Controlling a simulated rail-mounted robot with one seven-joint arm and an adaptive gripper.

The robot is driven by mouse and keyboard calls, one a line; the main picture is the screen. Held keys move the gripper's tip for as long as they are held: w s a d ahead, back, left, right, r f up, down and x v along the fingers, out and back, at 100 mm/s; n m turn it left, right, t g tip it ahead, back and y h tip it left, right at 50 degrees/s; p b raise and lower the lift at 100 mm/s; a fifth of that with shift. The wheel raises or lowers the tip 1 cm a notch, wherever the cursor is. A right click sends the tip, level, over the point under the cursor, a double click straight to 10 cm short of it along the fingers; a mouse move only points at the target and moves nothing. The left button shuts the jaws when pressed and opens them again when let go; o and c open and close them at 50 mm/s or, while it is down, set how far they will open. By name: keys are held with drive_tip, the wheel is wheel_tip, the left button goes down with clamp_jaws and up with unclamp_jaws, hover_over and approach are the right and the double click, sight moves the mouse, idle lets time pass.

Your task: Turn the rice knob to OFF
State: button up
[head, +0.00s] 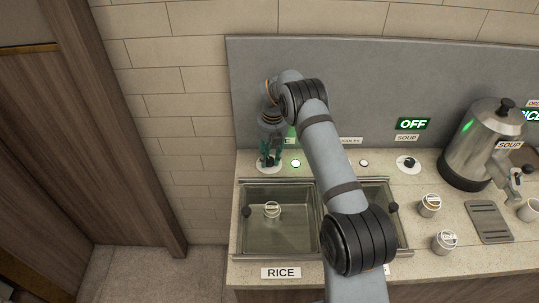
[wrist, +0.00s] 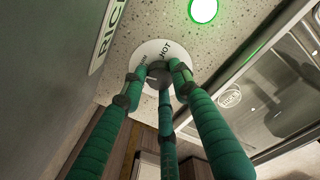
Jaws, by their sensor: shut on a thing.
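The rice knob (wrist: 158,70) is a small dark knob on a round white dial plate (wrist: 152,50), with HOT readable on the plate in the wrist view. My gripper (wrist: 160,82) has green padded fingers that close around the knob from its sides. In the head view my gripper (head: 269,161) points down at the white dial (head: 268,169) behind the left well, and the fingers hide the knob. A RICE label (wrist: 110,30) is on the wall beside the dial. The knob's pointer and exact setting cannot be told.
A lit green lamp (head: 295,163) sits right of the dial. My arm covers much of the second well. A soup knob (head: 408,162), an OFF sign (head: 413,125) and a steel soup urn (head: 487,145) stand farther right.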

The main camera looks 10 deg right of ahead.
drive_tip(key=shift+s+a+n+p, duration=0.25)
drive_tip(key=shift+n+p, duration=0.1)
drive_tip(key=shift+n, duration=0.15)
drive_tip(key=shift+d+f, duration=0.1)
drive_tip(key=shift+f, duration=0.1)
drive_tip(key=o, duration=0.9)
drive_tip(key=shift+r, duration=0.1)
drive_tip(key=shift+o, duration=1.1)
drive_tip(key=shift+d, duration=0.15)
drive_tip(key=shift+w, duration=0.1)
